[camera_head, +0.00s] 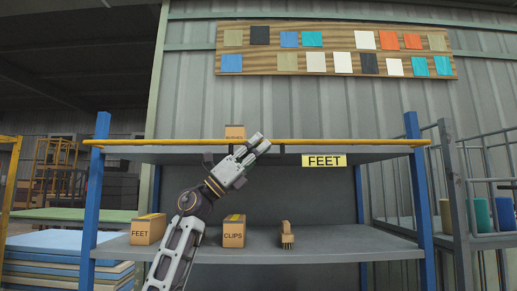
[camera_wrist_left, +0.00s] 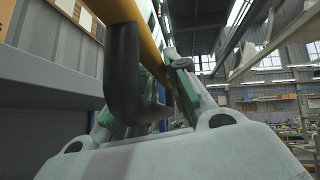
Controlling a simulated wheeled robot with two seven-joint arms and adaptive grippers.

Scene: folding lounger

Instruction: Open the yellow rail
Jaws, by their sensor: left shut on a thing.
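The yellow rail (camera_head: 350,142) runs level along the front edge of the upper shelf, between two blue posts. My left gripper (camera_head: 262,143) reaches up from below to the middle of the rail and is shut at it. In the left wrist view the yellow rail (camera_wrist_left: 146,45) crosses at the top, with a black curved handle (camera_wrist_left: 124,75) hanging from it. The fingers of my left gripper (camera_wrist_left: 160,88) are shut on this handle, partly hidden behind it. My right gripper is not in view.
A small box (camera_head: 235,132) stands on the upper shelf just behind the rail. A FEET box (camera_head: 147,230), a CLIPS box (camera_head: 233,234) and a wooden brush-like object (camera_head: 287,236) stand on the lower shelf (camera_head: 345,243). A yellow FEET label (camera_head: 324,160) hangs under the upper shelf.

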